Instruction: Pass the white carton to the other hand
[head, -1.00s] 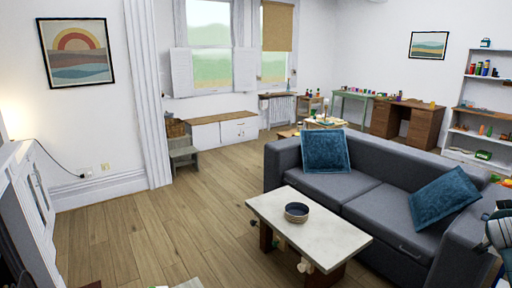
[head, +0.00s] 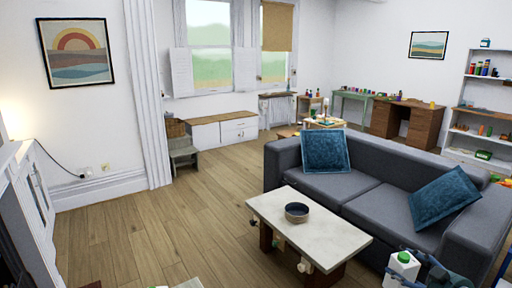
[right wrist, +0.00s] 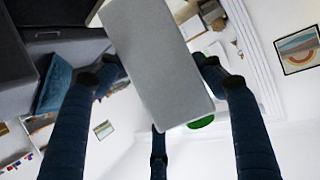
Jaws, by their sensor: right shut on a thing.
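The white carton (head: 402,267) with a green cap is at the lower right of the head view, upright or nearly so. My right gripper (head: 425,278) is at its right side, shut on it, and is partly cut off by the lower edge. In the right wrist view the carton (right wrist: 160,62) shows as a pale grey block between the dark blue fingers of the right gripper (right wrist: 160,75). Its green cap shows at the block's lower end. My left gripper is in neither view.
A low table (head: 335,238) with a marble-like top bears a dark round bowl (head: 297,211). A grey sofa (head: 370,185) with two blue cushions stands behind it. Open wooden floor (head: 170,225) lies to the left. A shelf (head: 485,115) stands at the far right.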

